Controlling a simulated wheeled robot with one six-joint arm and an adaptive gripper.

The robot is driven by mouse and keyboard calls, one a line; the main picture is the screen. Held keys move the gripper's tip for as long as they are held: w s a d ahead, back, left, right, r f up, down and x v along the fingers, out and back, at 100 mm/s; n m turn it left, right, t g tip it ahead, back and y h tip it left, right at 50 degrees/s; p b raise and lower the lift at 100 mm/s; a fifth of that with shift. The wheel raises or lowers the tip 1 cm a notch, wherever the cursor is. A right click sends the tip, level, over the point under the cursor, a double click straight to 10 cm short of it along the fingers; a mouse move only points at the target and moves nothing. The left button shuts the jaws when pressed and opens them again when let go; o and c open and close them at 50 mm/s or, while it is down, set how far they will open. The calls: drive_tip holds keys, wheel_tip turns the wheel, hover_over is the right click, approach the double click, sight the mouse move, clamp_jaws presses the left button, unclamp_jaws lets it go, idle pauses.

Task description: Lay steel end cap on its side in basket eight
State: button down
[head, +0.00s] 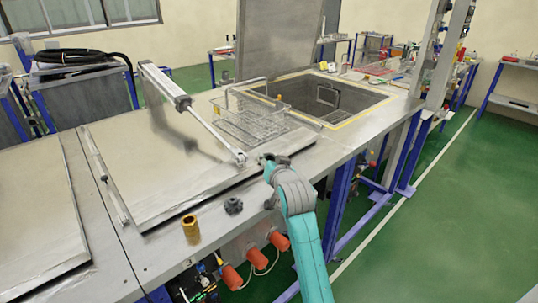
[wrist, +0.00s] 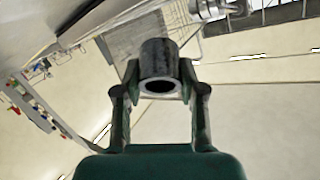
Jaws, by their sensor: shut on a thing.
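My gripper (wrist: 160,88) is shut on the steel end cap (wrist: 158,62), a grey, hollow cylinder with its open end facing the wrist camera. In the head view my gripper (head: 266,160) is over the front right part of the closed lid, just right of the piston rod's end. The cap cannot be made out there. A wire basket (head: 250,122) with a raised handle stands beyond my gripper, on the lid beside the open tank. I cannot read a number on it.
A pneumatic cylinder (head: 165,85) slants across the closed lid (head: 140,165), close left of my gripper. An open tank (head: 325,95) with a raised lid (head: 280,45) lies behind. A brass cylinder (head: 190,231) and a dark knobbed part (head: 233,205) stand on the front ledge.

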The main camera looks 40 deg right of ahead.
drive_tip(key=shift+f, duration=3.45)
drive_tip(key=c, duration=0.6)
unclamp_jaws()
drive_tip(key=shift+f, duration=0.1)
drive_tip(key=v, duration=1.2)
